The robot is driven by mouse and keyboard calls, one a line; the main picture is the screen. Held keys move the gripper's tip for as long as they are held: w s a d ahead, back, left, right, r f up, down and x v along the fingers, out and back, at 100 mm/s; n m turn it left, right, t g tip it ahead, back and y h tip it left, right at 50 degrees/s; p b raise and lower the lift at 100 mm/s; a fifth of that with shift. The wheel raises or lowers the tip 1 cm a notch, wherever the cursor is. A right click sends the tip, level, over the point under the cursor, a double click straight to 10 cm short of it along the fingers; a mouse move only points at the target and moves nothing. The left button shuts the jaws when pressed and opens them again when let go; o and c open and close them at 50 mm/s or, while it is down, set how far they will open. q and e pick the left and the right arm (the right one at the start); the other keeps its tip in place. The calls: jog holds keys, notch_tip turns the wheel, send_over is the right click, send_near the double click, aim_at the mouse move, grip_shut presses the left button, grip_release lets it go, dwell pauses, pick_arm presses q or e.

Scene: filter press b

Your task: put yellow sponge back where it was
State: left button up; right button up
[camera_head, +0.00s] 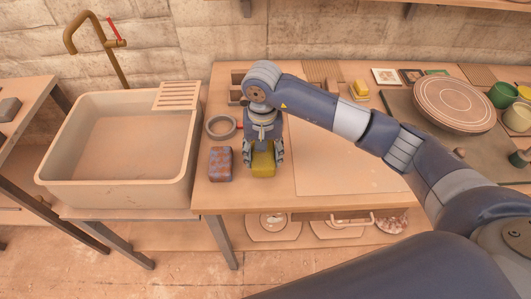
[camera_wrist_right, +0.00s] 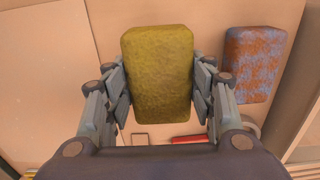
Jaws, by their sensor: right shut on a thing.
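The yellow sponge (camera_head: 263,163) is at the front left part of the worktable in the head view. It also fills the middle of the right wrist view (camera_wrist_right: 158,70). My right gripper (camera_head: 263,152) reaches down over the sponge and is shut on it, with a finger on each side. In the wrist view the right gripper (camera_wrist_right: 160,92) shows its fingers against the sponge's two long sides. I cannot tell whether the sponge touches the tabletop. My left gripper is not in view.
A mottled red-blue block (camera_head: 220,163) lies just left of the sponge. A grey ring (camera_head: 221,127) lies behind it. A beige sink (camera_head: 120,150) stands left of the worktable (camera_head: 240,197). A pale board (camera_head: 345,165) lies to the right. A round plate (camera_head: 455,104) and green cups (camera_head: 502,94) stand farther right.

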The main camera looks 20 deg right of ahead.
aim_at(265, 157)
jog(key=shift+w+d, duration=0.35)
jog(key=shift+w, duration=0.15)
notch_tip(265, 157, down, 3)
jog(key=shift+d+p, duration=0.1)
jog(key=shift+p, duration=0.9)
jog(key=shift+w+f, duration=0.1)
jog(key=shift+f, duration=0.2)
jog(key=shift+f, duration=0.1)
jog(key=shift+f, duration=0.1)
jog(key=o, duration=0.9)
